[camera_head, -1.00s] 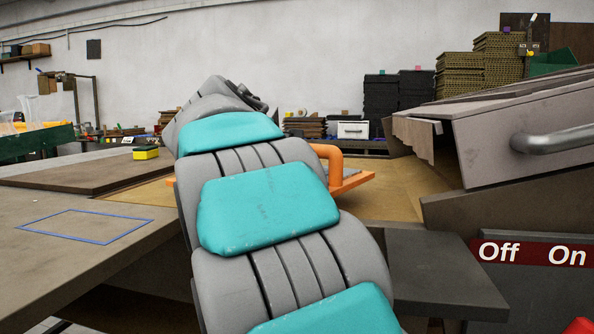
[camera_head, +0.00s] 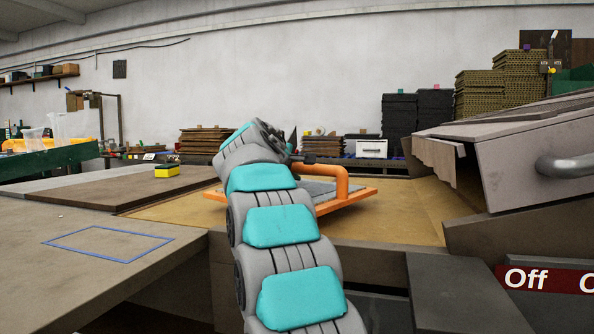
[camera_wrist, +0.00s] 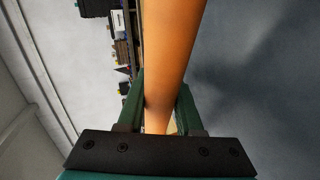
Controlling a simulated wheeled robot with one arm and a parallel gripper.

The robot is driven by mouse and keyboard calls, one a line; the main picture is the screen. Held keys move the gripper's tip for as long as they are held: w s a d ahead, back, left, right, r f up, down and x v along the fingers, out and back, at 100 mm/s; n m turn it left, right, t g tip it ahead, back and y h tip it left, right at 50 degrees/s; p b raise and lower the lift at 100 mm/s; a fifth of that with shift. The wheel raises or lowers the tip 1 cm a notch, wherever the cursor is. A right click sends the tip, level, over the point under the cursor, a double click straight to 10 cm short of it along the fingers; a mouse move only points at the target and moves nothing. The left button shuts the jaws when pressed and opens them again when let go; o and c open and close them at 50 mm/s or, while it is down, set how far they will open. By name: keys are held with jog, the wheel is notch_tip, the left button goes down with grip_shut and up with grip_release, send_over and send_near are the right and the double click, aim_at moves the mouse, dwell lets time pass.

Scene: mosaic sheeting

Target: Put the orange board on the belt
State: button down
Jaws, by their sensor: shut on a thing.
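The orange board (camera_head: 357,196) has a raised orange handle (camera_head: 343,181) and a grey top surface (camera_head: 318,187). It appears over the tan belt (camera_head: 415,208), behind my arm. I cannot tell whether its underside touches the belt. My gripper (camera_wrist: 160,100) is shut on the orange handle, which runs between its green fingers in the wrist view. In the head view my gripper is mostly hidden behind my own wrist, near the handle's left end. My arm hides the board's left middle.
A yellow and black sponge (camera_head: 167,171) lies on the left table beside a flat brown slab (camera_head: 110,189). A blue rectangle (camera_head: 110,244) is marked on the table. A grey machine housing (camera_head: 520,165) with a metal bar stands right of the belt. An Off/On panel (camera_head: 545,279) is at front right.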

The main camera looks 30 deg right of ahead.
aim_at(301, 183)
jog(key=shift+w+d+r, duration=0.15)
jog(key=shift+w+r, duration=0.15)
jog(key=shift+w, duration=0.05)
jog(key=shift+w+d+f, duration=0.2)
jog(key=shift+w+d, duration=0.1)
jog(key=shift+w, duration=0.15)
jog(key=shift+f+b, duration=0.65)
jog(key=shift+f, duration=1)
jog(key=shift+f, duration=0.2)
jog(key=c, duration=0.6)
grip_release()
jog(key=shift+r, duration=0.1)
jog(key=v, duration=1.2)
